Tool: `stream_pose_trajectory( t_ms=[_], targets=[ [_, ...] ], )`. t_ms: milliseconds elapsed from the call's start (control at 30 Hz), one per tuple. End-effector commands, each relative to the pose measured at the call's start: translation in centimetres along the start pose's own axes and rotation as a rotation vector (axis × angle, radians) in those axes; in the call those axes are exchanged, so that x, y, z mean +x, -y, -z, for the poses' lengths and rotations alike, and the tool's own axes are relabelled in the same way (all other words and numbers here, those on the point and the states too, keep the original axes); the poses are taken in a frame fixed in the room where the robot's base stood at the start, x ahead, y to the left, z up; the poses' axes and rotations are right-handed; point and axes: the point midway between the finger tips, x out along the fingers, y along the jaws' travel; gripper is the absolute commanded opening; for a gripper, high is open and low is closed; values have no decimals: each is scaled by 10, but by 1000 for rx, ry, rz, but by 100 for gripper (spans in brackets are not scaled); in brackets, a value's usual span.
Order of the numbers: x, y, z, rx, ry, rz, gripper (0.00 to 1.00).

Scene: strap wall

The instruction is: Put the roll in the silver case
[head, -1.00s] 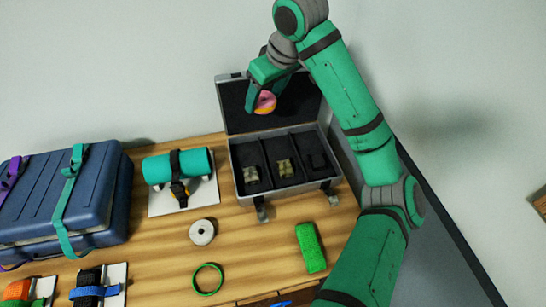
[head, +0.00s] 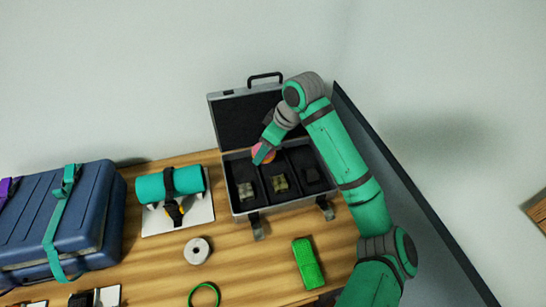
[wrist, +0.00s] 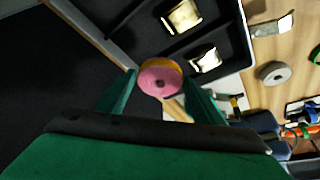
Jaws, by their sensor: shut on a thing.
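The roll, pink with an orange edge and a dark centre hole, is between my gripper's fingers in the head view (head: 257,150) and in the wrist view (wrist: 160,84). My gripper (head: 264,157) is shut on it and points down over the back left part of the open silver case (head: 243,212). The case has a dark lining, a raised lid and dividers making three compartments. Small khaki items lie in the left and middle compartments, a dark one in the right. I cannot tell whether the roll touches the case floor.
A white-grey roll (head: 198,251), a green ring (head: 204,295) and a green block (head: 308,263) lie on the wooden table in front. A strapped teal cylinder (head: 170,185) and a strapped blue case (head: 60,220) stand left. The raised lid (head: 245,120) backs the case.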

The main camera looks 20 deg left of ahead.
Motion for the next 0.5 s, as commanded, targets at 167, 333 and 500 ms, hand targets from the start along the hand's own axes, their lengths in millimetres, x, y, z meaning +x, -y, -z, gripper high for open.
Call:
stream_pose_trajectory(
  t_ms=[167, 333, 500],
  targets=[
    [29, -24, -12, 3, 2, 2, 53],
    [43, -36, -17, 0, 1, 2, 53],
    [50, -42, -19, 0, 0, 1, 53]
  ],
)
